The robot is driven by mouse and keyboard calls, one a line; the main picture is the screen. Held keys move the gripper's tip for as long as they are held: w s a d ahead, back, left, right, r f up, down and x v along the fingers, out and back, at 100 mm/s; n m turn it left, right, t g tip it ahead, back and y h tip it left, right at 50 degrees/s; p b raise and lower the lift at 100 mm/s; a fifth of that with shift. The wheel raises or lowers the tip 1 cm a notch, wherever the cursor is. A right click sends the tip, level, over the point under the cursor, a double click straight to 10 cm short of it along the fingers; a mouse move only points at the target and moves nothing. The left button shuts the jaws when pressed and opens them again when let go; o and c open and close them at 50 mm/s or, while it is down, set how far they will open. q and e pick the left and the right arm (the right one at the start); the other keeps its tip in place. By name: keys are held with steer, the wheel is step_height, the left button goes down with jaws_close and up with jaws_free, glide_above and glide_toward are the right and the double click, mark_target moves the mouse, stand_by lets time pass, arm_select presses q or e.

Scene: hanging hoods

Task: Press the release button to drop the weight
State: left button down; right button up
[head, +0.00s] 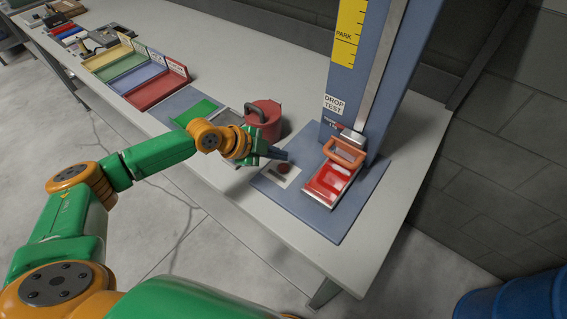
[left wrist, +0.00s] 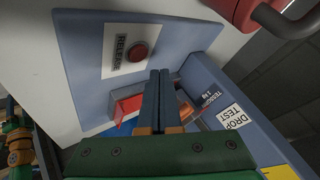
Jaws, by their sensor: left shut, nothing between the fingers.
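The release button (head: 284,167) is a small dark red disc on a white label plate, on the blue base of the drop tester. In the left wrist view the button (left wrist: 138,52) sits beside the word RELEASE. My left gripper (head: 281,154) is shut and empty, its fingertips close to the button; the head view does not settle contact. In the left wrist view the shut fingers (left wrist: 160,76) point just beside the label, with the button left of and above their tips. A red round body with a dark handle (head: 263,118), possibly a weight, stands on the bench behind my gripper.
The blue drop-test column (head: 358,70) rises behind the base. An orange handle (head: 345,150) and a red tray (head: 328,182) are right of the button. Coloured bins (head: 150,90) line the bench (head: 225,60) to the left. A blue barrel (head: 515,300) stands on the floor.

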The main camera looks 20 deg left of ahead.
mark_target(279, 168)
arm_select(q)
step_height(279, 168, up, 4)
steer(key=p, duration=0.2)
steer(key=shift+f+p, duration=0.1)
steer(key=shift+p, duration=0.25)
steer(key=shift+f, duration=0.15)
